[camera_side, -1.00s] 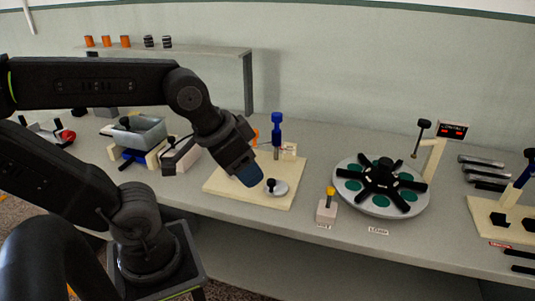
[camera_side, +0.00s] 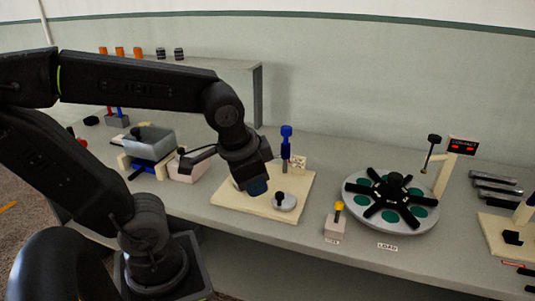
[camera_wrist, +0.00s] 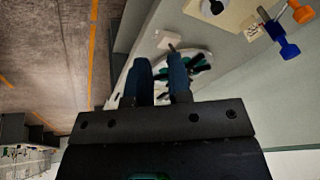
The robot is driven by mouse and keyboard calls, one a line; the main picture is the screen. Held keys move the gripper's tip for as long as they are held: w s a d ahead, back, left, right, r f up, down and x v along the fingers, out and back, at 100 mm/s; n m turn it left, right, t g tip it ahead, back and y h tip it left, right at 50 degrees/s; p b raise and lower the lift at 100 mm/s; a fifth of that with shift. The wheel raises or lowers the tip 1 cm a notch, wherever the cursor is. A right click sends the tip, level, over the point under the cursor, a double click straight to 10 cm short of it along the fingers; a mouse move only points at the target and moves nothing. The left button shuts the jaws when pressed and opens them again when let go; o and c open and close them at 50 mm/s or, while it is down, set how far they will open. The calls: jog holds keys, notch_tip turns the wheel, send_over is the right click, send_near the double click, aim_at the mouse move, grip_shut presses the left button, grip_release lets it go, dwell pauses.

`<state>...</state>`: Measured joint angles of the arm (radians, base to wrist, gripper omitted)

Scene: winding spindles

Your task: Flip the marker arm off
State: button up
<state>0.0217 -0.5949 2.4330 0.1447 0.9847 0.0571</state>
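The marker arm appears to be the thin rod with a black knob (camera_side: 434,139) leaning on the cream post (camera_side: 444,176) behind the turntable. The knob is at its upper end, and the rod slants down toward the turntable's back rim. I cannot make it out in the wrist view. The turntable (camera_side: 362,218) is a pale disc with green pads and a black spider clamp. My gripper (camera_side: 257,187) is far left of it, above the cream board. In the wrist view my two blue fingers (camera_wrist: 161,82) stand apart with nothing held between them.
A small block with a yellow knob (camera_side: 338,208) stands between the board (camera_side: 235,203) and the turntable. The board carries a blue-topped post (camera_side: 286,140) and a grey disc (camera_side: 285,203). A display with red marks (camera_side: 463,146) tops the cream post. Metal bars (camera_side: 495,183) lie at right.

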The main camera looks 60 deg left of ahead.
jog(key=w+a+f+m+g+y, duration=0.1)
jog(key=a, duration=0.1)
jog(key=w+a+f+m+g+y, duration=0.1)
jog(key=f+m+g+y, duration=0.1)
jog(key=shift+a, duration=0.4)
grip_shut()
jog(key=shift+w+a+f+m+g+y, duration=0.25)
jog(key=shift+w+a+f+m+y, duration=1.1)
jog(key=shift+w+m+y, duration=0.85)
jog(key=shift+w+a+f+m+g+y, duration=0.2)
jog(key=shift+w+a+f+m+y, duration=1.1)
jog(key=shift+w+m+y, duration=0.95)
jog(key=shift+w+a+f+m+g+y, duration=0.25)
jog(key=shift+w+a+f+m+y, duration=1.1)
jog(key=shift+w+m+y, duration=0.85)
jog(key=shift+w+d+f, duration=0.1)
jog(key=shift+d+f, duration=0.05)
jog(key=shift+d, duration=0.05)
